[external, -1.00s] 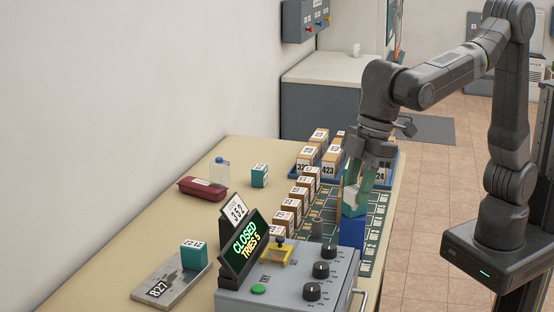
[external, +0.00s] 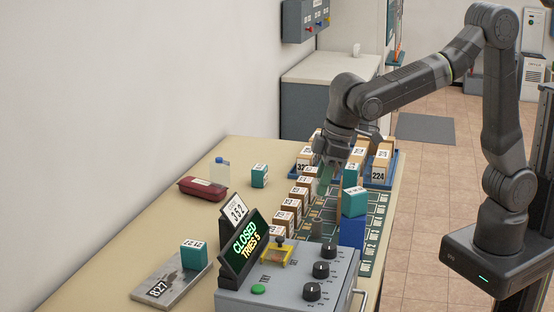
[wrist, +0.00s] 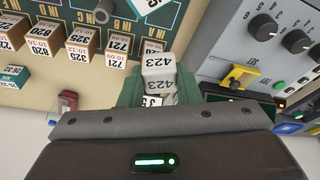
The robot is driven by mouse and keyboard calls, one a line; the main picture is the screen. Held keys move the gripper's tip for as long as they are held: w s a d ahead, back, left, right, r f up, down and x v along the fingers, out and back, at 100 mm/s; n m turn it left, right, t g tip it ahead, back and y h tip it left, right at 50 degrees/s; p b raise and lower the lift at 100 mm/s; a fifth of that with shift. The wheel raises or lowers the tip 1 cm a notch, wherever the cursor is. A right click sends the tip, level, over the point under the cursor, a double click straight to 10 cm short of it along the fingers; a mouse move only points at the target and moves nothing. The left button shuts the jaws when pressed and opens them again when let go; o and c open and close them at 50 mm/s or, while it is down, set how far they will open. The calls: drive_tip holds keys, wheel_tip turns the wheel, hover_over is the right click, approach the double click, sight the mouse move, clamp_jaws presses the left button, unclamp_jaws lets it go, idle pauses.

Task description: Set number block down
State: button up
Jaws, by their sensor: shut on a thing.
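My gripper (external: 322,184) is over the row of tan blocks, left of the teal block on the blue stand. In the wrist view its green fingers (wrist: 157,88) are shut on a number block (wrist: 158,68) with pale faces marked 423. In the external view the held block is mostly hidden by the fingers and wrist. I cannot tell whether its underside touches anything.
Tan numbered blocks (external: 285,219) stand in a row on the green slot board (external: 372,228). A teal block (external: 354,201) sits on a blue stand (external: 351,232). The control box (external: 290,290), with knobs and a CLOSED sign (external: 245,240), stands in front.

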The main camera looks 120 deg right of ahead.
drive_tip(key=s+d+f+m+h+b, duration=0.1)
drive_tip(key=s+d+f+m, duration=0.1)
drive_tip(key=s+d+f, duration=0.3)
drive_tip(key=s+d+m, duration=0.2)
drive_tip(key=s+d, duration=0.1)
drive_tip(key=d, duration=0.5)
drive_tip(key=shift+g, duration=0.4)
wheel_tip(320, 180, down, 6)
drive_tip(key=shift+w+a+r, duration=0.15)
drive_tip(key=shift+f, duration=2.2)
drive_tip(key=shift+f, duration=0.2)
drive_tip(key=o, duration=0.7)
drive_tip(key=shift+c, duration=0.2)
drive_tip(key=shift+r, duration=0.1)
drive_tip(key=shift+r, duration=0.1)
drive_tip(key=v, duration=1.2)
drive_tip(key=shift+c, duration=0.3)
